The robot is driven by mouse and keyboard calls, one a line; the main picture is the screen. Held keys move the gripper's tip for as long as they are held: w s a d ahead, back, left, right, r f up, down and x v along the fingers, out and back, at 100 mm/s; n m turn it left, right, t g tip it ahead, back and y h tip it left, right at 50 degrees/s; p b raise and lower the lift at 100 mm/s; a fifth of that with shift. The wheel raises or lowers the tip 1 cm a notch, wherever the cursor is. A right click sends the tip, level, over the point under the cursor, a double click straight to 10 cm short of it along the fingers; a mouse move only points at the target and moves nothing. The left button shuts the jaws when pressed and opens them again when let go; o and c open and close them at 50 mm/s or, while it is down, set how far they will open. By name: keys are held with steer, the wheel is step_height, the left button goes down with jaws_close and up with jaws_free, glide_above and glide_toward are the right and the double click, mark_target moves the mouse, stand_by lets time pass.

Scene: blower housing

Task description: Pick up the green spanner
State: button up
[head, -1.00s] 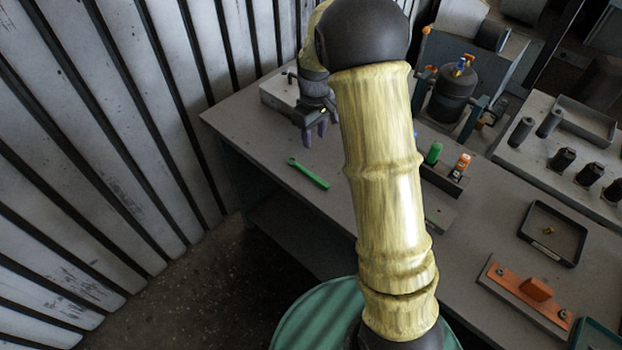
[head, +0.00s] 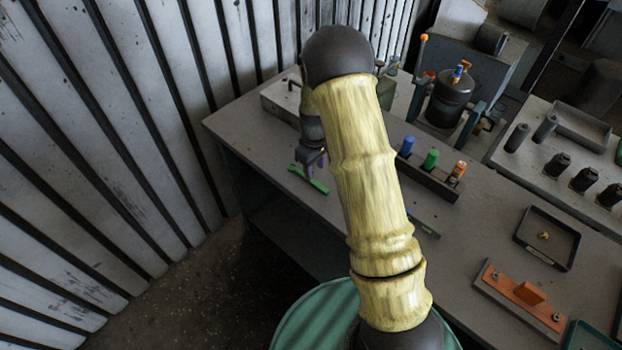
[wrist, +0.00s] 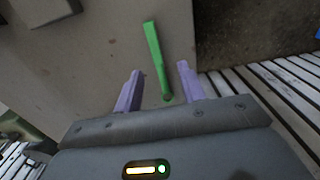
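The green spanner (head: 309,180) lies flat on the grey workbench (head: 252,128), near its front left edge. In the wrist view the spanner (wrist: 154,52) runs up the picture, with its lower end in line with the gap between my fingers. My gripper (wrist: 159,82) is open, its two purple fingers apart with one to each side of that lower end. In the head view my gripper (head: 311,170) is right over the spanner and hides part of it. I cannot tell how high the fingertips are above the bench.
A dark rack with blue, green (head: 431,159) and orange handles stands to the right, partly behind my arm. A black tray (head: 549,238) and an orange-topped plate (head: 519,295) lie further right. A ribbed metal wall (head: 110,130) is on the left. A grey block (head: 283,95) sits behind my gripper.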

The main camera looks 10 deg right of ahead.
mark_target(317, 184)
step_height(317, 184, down, 2)
steer(key=shift+f, duration=0.1)
stand_by(0.4)
steer(key=shift+d+f+p, duration=0.15)
steer(key=shift+f+p, duration=0.1)
steer(key=shift+p, duration=0.25)
steer(key=shift+d+f+p, duration=0.15)
steer(key=shift+f+p, duration=0.35)
steer(key=shift+f, duration=0.65)
steer(key=shift+d+f+p, duration=0.15)
steer(key=shift+f+p, duration=0.3)
steer(key=shift+f, duration=0.65)
jaws_close()
